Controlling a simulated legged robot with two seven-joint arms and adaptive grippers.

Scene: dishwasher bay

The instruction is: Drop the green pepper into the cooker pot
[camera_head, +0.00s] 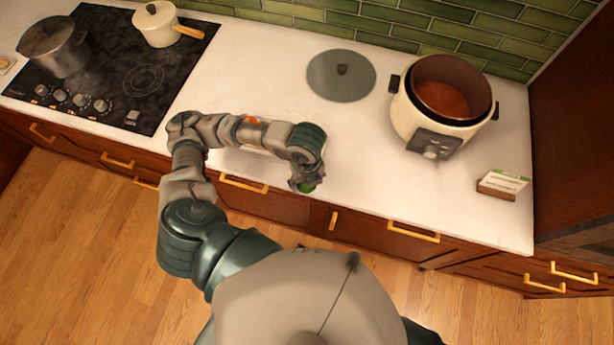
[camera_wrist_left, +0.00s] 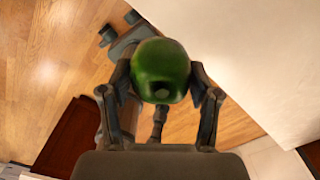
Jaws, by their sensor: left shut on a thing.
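The green pepper (camera_wrist_left: 160,68) is held between the two fingers of my left gripper (camera_wrist_left: 160,100) in the left wrist view. In the head view my left gripper (camera_head: 304,184) is near the counter's front edge, and only a small green part of the pepper (camera_head: 308,188) shows beside it. The cooker pot (camera_head: 440,112) is a cream cooker with a brown inside, standing open on the counter to the right of the gripper, clearly apart from it. My right gripper is not seen in the head view.
A round grey lid (camera_head: 340,78) with a dark knob lies left of the cooker. A small card stand (camera_head: 502,184) is at the front right. A black cooktop (camera_head: 120,68) on the left bears a steel pot (camera_head: 55,48) and a cream pan (camera_head: 158,26). The counter between lid and cooker is clear.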

